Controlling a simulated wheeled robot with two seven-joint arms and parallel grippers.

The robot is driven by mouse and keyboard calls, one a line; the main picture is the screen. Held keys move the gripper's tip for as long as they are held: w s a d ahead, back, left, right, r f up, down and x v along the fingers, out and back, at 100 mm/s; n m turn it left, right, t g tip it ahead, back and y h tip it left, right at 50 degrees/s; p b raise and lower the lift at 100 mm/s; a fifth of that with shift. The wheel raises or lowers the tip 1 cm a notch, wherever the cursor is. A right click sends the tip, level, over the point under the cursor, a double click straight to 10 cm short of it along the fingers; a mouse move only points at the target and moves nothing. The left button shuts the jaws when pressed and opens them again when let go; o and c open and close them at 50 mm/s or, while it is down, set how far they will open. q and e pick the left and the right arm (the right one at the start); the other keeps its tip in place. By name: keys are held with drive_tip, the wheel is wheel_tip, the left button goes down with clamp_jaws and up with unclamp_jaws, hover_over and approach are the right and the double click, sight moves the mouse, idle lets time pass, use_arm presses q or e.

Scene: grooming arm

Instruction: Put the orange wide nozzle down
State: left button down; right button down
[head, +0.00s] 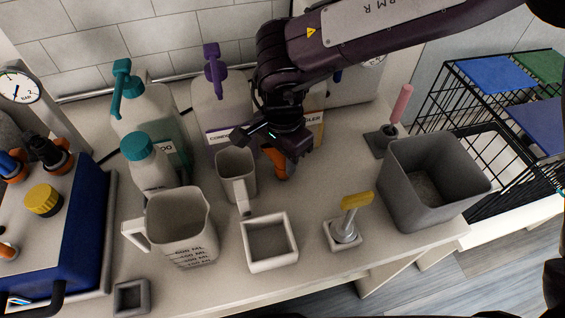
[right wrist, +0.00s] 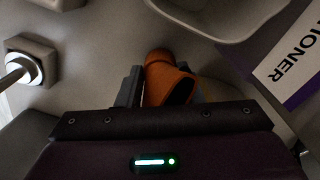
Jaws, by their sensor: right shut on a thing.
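My left gripper is not in view.
A small jug (head: 236,172), a large measuring jug (head: 181,228) and a square tray (head: 270,262) stand nearby. A yellow-topped tool (head: 350,210) and grey bin (head: 430,200) are right. Bottles (head: 150,125) line the back. Counter right of the nozzle is clear.

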drive_tip(key=shift+f, duration=0.15)
drive_tip(key=c, duration=1)
unclamp_jaws()
